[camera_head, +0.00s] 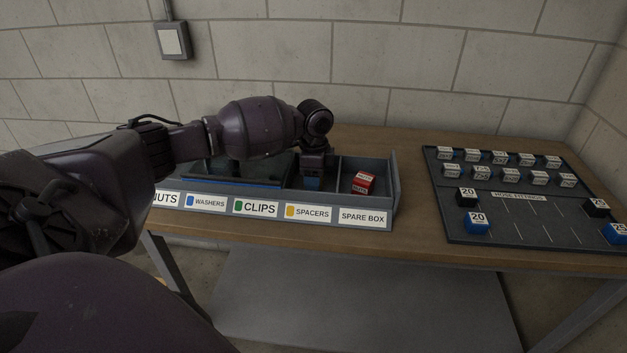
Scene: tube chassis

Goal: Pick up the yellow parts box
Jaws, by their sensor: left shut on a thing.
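I see no yellow parts box in this view; my left arm hides part of the tray. My left gripper (313,170) points down into the grey compartment tray (392,190), behind the SPACERS label (308,213). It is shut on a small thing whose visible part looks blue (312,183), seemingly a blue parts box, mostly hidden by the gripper. A red parts box (363,183) marked NUTS lies tilted in the SPARE BOX compartment, to the right of the gripper and apart from it. My right gripper is not in view.
The tray's front labels also read NUTS, WASHERS and CLIPS. A dark board (510,228) with several small marked blocks lies at the right of the wooden table (410,240). Bare tabletop separates tray and board. A block wall (360,60) stands behind.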

